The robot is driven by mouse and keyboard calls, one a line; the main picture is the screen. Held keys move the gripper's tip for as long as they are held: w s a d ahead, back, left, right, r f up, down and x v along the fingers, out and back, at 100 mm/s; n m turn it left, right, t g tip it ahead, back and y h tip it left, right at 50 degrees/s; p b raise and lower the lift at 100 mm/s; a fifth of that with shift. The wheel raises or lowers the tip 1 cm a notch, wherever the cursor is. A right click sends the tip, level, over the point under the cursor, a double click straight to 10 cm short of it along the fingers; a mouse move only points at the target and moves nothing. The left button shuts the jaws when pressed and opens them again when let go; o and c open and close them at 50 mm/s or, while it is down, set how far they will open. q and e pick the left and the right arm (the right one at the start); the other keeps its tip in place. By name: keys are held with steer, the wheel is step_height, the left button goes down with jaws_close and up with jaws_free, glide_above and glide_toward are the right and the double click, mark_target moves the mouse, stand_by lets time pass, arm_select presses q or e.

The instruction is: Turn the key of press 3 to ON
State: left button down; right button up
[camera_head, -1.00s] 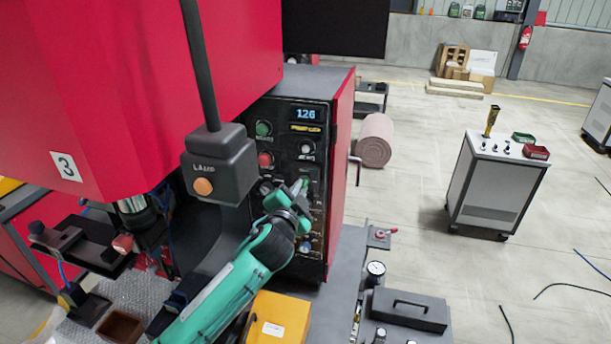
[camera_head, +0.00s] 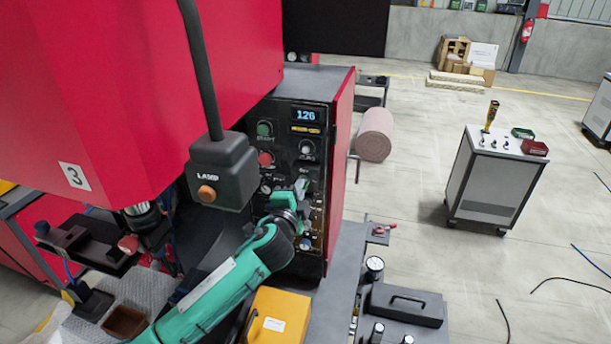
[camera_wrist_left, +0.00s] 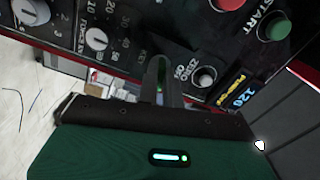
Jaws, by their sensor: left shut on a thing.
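Press 3 is the red machine with the white number plate (camera_head: 75,176) at the left of the head view. Its black control panel (camera_head: 282,117) faces me, with a lit display (camera_head: 306,115) reading 126. My left gripper (camera_head: 301,188) is at the panel's right-hand column, below the upper knob. It is shut on the key, which the fingers and gripper body hide. The key's angle cannot be read. My right gripper is not in view.
A pendant box (camera_head: 222,172) with an orange button hangs left of the panel, close to my left arm. A green button (camera_head: 265,129) and a red button (camera_head: 265,158) are on the panel.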

arm_select(q)
steer(key=m, duration=0.3)
steer(key=shift+m, duration=0.4)
steer(key=c, duration=1.5)
jaws_free()
steer(key=v, duration=0.7)
